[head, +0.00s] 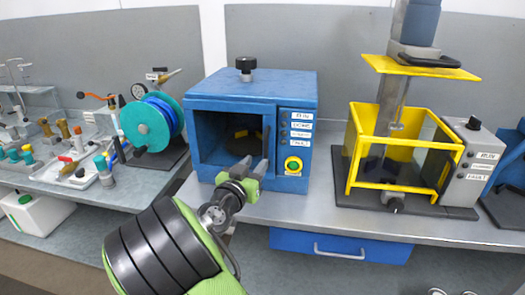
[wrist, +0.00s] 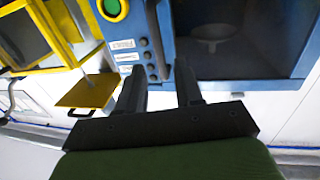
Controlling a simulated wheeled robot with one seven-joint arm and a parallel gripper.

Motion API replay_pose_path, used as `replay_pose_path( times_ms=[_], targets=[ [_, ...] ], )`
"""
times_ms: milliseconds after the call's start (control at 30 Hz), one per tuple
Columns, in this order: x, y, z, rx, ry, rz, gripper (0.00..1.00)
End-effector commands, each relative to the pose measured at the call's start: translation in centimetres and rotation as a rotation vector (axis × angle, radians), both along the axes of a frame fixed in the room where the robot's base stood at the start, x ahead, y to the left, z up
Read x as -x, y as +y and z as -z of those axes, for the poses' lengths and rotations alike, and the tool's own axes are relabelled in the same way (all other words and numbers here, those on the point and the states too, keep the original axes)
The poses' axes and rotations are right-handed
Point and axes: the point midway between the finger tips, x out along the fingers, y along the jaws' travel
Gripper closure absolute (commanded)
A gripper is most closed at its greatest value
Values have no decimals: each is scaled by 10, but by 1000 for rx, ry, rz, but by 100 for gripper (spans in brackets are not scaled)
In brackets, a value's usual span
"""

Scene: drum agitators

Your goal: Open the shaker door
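The shaker is a blue box (head: 252,88) with a black knob on top, standing on the bench in the middle of the head view. Its front has a dark window-like door area (head: 215,135), with a round shape dimly visible inside. This dark front (wrist: 235,45) also shows in the wrist view. A dark upright bar, seemingly the door handle (head: 266,135), runs along its right edge. In the wrist view the bar (wrist: 158,40) reaches down between my fingers. My gripper (head: 253,166) is open at the lower right of the door. Whether the fingers touch the bar is unclear.
A label panel with a green-and-yellow button (head: 293,165) is right of the door. A yellow-framed tank machine (head: 351,160) stands further right. A teal-and-blue reel (head: 147,127) and small fittings are left. Bare bench (head: 325,205) lies between shaker and tank.

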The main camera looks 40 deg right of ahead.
Motion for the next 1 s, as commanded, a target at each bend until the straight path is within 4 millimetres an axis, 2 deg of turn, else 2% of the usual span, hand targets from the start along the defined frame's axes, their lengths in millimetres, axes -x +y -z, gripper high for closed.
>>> replay_pose_path(
  times_ms=[100, 300, 433, 667, 900, 1000],
  targets=[
    [-12, -29, -2, 2, 0, 7, 64],
    [-30, -62, -1, 0, 0, 2, 64],
    [-35, -71, -1, 0, 1, 0, 64],
    [-35, -72, 0, -1, 2, 0, 64],
    [-35, -71, 0, -1, 2, 0, 100],
    [-35, -71, 0, -1, 2, 0, 100]
  ],
)
